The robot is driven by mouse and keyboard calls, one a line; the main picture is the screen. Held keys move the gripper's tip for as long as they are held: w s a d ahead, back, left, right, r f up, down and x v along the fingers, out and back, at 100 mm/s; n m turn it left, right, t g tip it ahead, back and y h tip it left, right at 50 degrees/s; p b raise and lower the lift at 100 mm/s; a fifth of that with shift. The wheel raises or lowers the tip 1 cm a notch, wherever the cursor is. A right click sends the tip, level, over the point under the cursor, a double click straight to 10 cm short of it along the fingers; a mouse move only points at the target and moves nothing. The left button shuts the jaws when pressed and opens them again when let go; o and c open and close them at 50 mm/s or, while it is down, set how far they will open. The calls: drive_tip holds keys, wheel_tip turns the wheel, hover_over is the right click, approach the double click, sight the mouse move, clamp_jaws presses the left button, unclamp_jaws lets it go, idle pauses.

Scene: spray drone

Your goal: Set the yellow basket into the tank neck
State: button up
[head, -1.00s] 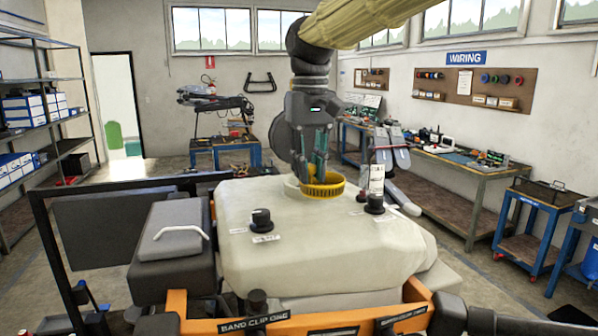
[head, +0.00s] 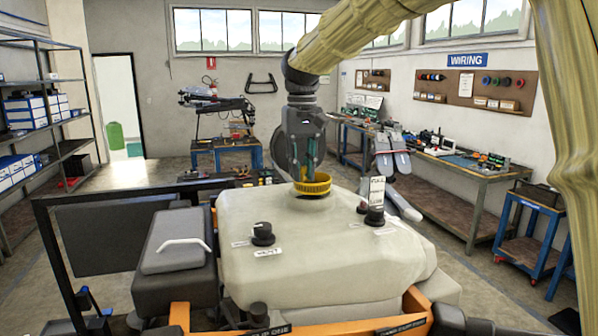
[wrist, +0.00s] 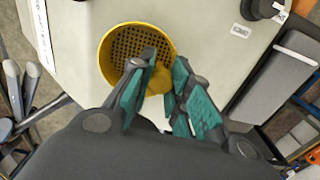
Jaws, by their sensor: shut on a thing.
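The yellow basket (head: 313,184) is at the tank neck (head: 311,197) on top of the large cream tank (head: 335,236). My gripper (head: 309,176) points down at the basket. Its teal-padded fingers (wrist: 160,88) are shut on a yellow part at the basket's near side.
A black cap (head: 262,233) stands on the tank front left. A grey box with a handle (head: 178,250) sits left of the tank. The air above the tank is mostly clear.

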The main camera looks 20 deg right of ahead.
drive_tip(key=shift+w+d+f+p, duration=0.1)
drive_tip(key=shift+w+p, duration=0.2)
drive_tip(key=shift+w, duration=0.5)
drive_tip(key=shift+w+d+f+p, duration=0.1)
drive_tip(key=shift+w+p, duration=0.15)
drive_tip(key=shift+w, duration=0.5)
wheel_tip(320, 180, down, 2)
drive_tip(key=shift+s+p, duration=0.1)
drive_tip(key=shift+p, duration=0.85)
drive_tip(key=shift+f, duration=0.75)
drive_tip(key=shift+f, duration=0.15)
drive_tip(key=shift+f, duration=0.25)
drive_tip(key=shift+f, duration=0.15)
